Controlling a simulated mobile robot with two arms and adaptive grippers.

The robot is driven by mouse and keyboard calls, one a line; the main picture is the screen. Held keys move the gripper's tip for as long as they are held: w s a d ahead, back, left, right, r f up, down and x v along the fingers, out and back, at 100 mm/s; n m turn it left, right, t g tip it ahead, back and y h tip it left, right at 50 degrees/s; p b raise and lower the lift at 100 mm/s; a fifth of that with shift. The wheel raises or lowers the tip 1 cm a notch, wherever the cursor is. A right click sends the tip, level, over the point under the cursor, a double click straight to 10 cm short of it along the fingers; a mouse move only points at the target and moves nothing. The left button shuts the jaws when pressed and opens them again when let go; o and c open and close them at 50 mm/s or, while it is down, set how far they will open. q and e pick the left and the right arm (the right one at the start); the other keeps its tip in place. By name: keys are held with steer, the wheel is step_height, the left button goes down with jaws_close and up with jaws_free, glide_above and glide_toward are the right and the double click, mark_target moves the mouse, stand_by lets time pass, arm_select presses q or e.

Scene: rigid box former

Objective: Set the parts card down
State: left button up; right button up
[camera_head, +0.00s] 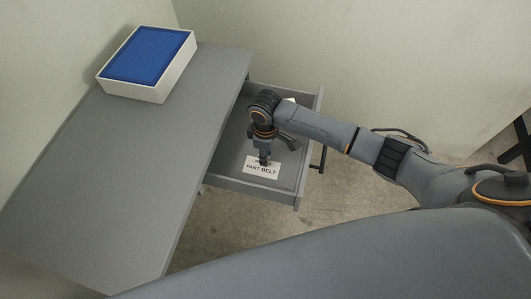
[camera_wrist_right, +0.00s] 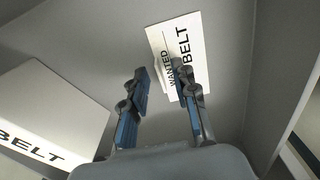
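The parts card (camera_head: 262,170) is a white label in the open drawer, its text ending in BELT; my gripper partly covers it in the head view. In the right wrist view the card (camera_wrist_right: 190,48) reads WANTED and BELT, with a pale raised strip along its left edge. My right gripper (camera_wrist_right: 161,72) has its fingers apart, the right fingertip overlapping the card in the picture. In the head view this gripper (camera_head: 264,160) points down over the card. I cannot tell whether it touches it. My left gripper is not in view.
The grey drawer (camera_head: 229,183) stands open at the right of the grey table (camera_head: 120,160). A white box with a blue top (camera_head: 147,58) stands on the table's far end. A white item marked BELT (camera_wrist_right: 45,120) lies at the left of the wrist view.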

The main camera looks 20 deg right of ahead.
step_height(320, 180, up, 12)
steer(key=p, duration=0.1)
stand_by(0.8)
